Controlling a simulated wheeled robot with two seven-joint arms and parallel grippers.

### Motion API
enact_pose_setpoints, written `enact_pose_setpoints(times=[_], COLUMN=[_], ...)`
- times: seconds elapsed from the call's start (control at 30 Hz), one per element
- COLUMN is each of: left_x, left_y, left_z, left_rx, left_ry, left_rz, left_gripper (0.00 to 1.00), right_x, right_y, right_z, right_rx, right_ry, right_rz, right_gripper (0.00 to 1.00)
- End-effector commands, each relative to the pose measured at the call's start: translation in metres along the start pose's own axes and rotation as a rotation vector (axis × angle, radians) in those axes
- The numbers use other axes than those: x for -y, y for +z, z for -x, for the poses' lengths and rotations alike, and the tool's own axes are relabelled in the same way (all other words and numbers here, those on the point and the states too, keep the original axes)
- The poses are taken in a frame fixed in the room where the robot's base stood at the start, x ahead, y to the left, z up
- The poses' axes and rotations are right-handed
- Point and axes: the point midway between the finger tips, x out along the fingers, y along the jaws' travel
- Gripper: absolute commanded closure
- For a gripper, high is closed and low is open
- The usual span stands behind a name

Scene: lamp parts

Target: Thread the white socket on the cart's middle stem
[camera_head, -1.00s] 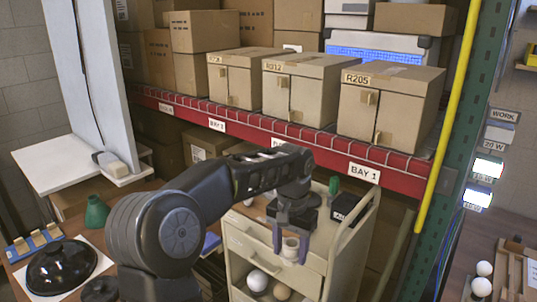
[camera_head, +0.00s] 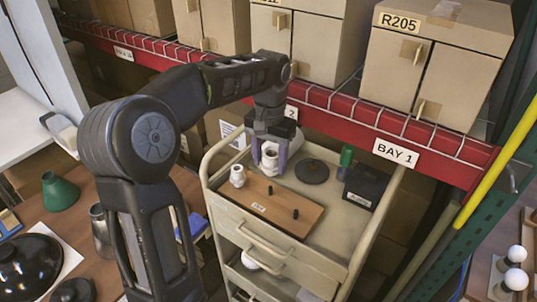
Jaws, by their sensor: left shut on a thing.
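My left gripper (camera_head: 268,166) is shut on a white socket (camera_head: 270,158), upright between its purple-grey fingers, over the back edge of the brown board on the cart (camera_head: 340,265). The board (camera_head: 262,207) carries a row of stems. A second white socket (camera_head: 238,175) stands at its left end. The middle stem (camera_head: 270,188) and the right stem (camera_head: 295,213) are bare, short and black. The held socket is behind the middle stem and apart from it; its exact height is hard to tell. My right gripper is not in view.
A dark round disc (camera_head: 312,171), a green piece (camera_head: 346,155) and a black box (camera_head: 370,185) sit on the cart top, behind and right of the board. The red shelf beam (camera_head: 350,138) runs close behind. A brown table (camera_head: 75,225) with lamp parts is at left.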

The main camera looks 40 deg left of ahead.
Motion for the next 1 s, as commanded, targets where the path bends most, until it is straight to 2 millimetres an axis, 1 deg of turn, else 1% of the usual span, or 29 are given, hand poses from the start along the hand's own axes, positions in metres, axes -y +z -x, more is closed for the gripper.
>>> enact_pose_setpoints(times=[0.17,0.27,0.73,1.0], left_x=[0.000,0.000,0.000,0.000], left_y=[0.000,0.000,0.000,0.000], left_z=[-0.003,-0.008,-0.045,-0.050], left_rx=[0.000,0.000,0.000,-0.001], left_ry=[0.000,0.000,0.000,0.000], left_rz=[0.000,0.000,0.001,0.001], left_gripper=[0.89,0.89,0.89,0.89], right_x=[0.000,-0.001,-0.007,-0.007], right_y=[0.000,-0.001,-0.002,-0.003], right_z=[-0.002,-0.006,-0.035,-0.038], right_rx=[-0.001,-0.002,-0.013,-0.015], right_ry=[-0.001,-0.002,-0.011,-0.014], right_rz=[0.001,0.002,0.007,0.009], right_gripper=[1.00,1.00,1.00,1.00])
